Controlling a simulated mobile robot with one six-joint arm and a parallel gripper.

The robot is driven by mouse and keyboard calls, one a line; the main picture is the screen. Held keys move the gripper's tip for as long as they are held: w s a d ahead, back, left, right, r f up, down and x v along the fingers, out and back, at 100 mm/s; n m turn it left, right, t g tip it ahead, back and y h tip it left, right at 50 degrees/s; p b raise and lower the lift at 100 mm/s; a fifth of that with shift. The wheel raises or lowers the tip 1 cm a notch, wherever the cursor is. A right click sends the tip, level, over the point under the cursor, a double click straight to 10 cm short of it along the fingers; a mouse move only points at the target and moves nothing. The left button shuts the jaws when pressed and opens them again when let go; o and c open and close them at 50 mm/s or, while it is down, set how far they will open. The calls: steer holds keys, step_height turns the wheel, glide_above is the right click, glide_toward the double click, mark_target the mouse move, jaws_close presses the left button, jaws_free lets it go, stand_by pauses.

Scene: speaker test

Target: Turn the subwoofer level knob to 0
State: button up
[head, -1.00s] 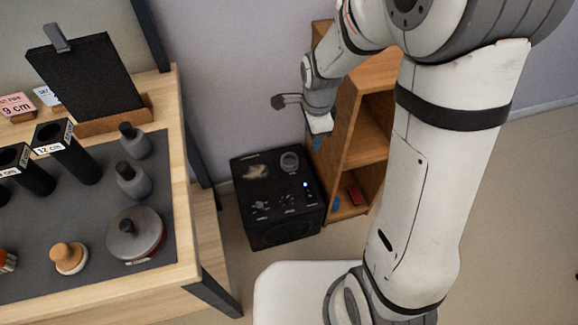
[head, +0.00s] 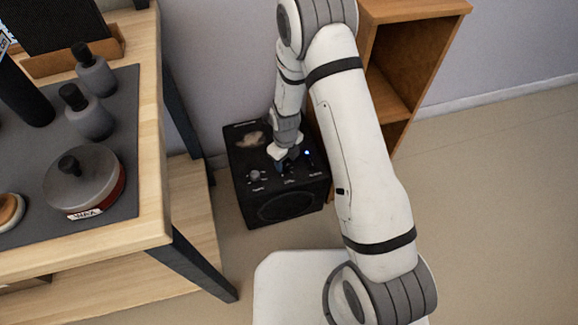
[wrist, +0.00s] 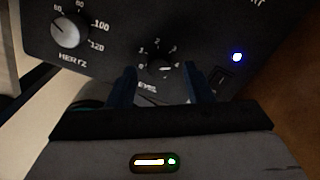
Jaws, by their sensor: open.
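The subwoofer is a black box (head: 245,185) on the floor between the workbench and the wooden shelf. Its top panel carries the knobs. My gripper (head: 284,167) is low over the panel. In the wrist view its two dark blue fingers (wrist: 160,84) are open, one to each side of the dark knob, with nothing held. Contact cannot be told.
A grey knob marked HERTZ (wrist: 70,31) is left of the dark knob. A switch (wrist: 222,79) and a lit blue light (wrist: 237,57) are to the right. The workbench (head: 150,205) stands left and the wooden shelf (head: 413,30) right, close to the subwoofer.

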mark_target(286, 168)
steer(key=shift+f, duration=1.2)
